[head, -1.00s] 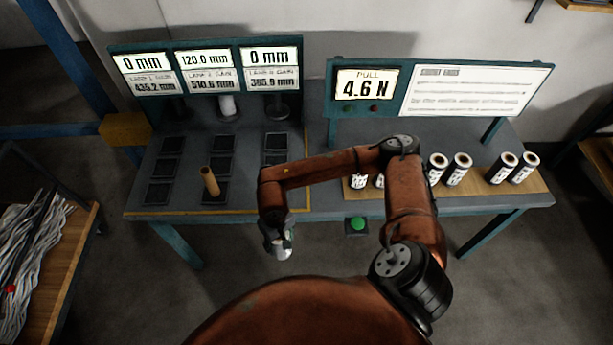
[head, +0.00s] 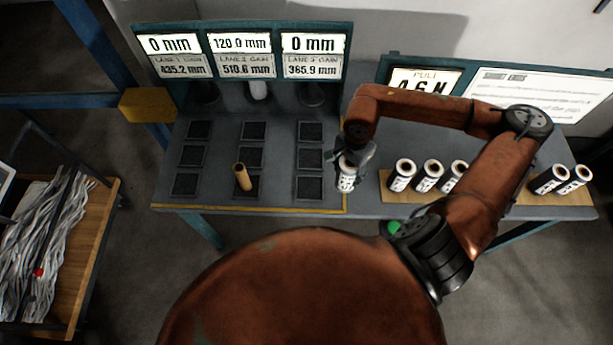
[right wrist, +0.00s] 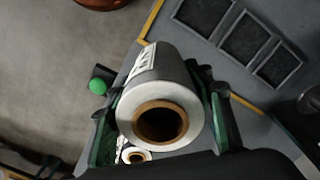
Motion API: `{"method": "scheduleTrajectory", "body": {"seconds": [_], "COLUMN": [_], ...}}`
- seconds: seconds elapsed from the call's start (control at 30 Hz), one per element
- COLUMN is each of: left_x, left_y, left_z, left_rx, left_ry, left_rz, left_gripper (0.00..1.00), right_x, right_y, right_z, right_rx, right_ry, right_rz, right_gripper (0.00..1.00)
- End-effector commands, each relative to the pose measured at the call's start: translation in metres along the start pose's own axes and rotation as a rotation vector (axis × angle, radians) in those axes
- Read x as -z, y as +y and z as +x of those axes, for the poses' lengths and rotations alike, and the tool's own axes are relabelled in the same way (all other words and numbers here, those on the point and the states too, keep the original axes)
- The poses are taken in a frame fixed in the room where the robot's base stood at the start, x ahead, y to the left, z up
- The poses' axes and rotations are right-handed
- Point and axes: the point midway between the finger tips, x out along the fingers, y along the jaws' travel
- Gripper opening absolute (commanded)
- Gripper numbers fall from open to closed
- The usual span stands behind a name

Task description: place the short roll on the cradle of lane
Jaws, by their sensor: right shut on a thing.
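My right gripper (head: 352,158) is shut on a grey roll (head: 346,178) with a white label and a brown core. It holds the roll over the table, just right of the dark pads. In the right wrist view the held roll (right wrist: 165,85) sits between both fingers, its open end towards the camera. The lane 1 cradle (head: 206,92) and lane 3 cradle (head: 312,94) look dark and empty under displays reading 0 mm. A white roll (head: 259,90) is at the lane 2 cradle, under 120.0 mm. My left gripper is not in view.
A bare brown tube (head: 242,177) stands tilted by the front middle pad. Several similar rolls (head: 428,177) stand on a wooden board (head: 510,197) at the right. The pull display panel (head: 425,80) is behind them. The other pads (head: 310,159) are clear.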

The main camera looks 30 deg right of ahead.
Motion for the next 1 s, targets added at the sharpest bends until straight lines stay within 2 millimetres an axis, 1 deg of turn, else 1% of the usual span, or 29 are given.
{"method": "scheduleTrajectory", "body": {"seconds": [0.2, 0.3, 0.33, 0.4, 0.47, 0.6, 0.73, 0.87, 0.97, 1.0], "left_x": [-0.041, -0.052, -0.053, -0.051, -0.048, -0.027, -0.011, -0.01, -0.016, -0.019], "left_y": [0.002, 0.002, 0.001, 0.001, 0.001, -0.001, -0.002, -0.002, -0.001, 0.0], "left_z": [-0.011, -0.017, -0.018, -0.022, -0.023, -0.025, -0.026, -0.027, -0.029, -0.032], "left_rx": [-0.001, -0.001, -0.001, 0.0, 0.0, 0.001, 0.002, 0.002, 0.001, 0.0], "left_ry": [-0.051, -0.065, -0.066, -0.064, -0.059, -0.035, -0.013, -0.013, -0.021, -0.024], "left_rz": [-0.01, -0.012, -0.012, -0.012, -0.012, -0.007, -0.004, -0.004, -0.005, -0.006], "left_gripper": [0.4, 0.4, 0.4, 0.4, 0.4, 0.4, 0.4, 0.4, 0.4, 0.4], "right_x": [-0.015, -0.023, -0.025, -0.032, -0.035, -0.043, -0.047, -0.049, -0.052, -0.051], "right_y": [-0.032, -0.05, -0.056, -0.07, -0.078, -0.096, -0.106, -0.111, -0.115, -0.113], "right_z": [0.016, 0.025, 0.028, 0.035, 0.048, 0.072, 0.085, 0.091, 0.098, 0.104], "right_rx": [0.002, 0.001, 0.002, 0.0, -0.002, -0.001, 0.0, 0.0, -0.002, -0.005], "right_ry": [-0.006, -0.006, -0.005, -0.005, -0.004, -0.003, -0.002, -0.001, -0.002, -0.002], "right_rz": [0.01, 0.012, 0.013, 0.012, 0.014, 0.011, 0.011, 0.009, 0.007, 0.01], "right_gripper": [0.2, 0.2, 0.2, 0.2, 0.2, 0.2, 0.2, 0.2, 0.2, 0.2]}}
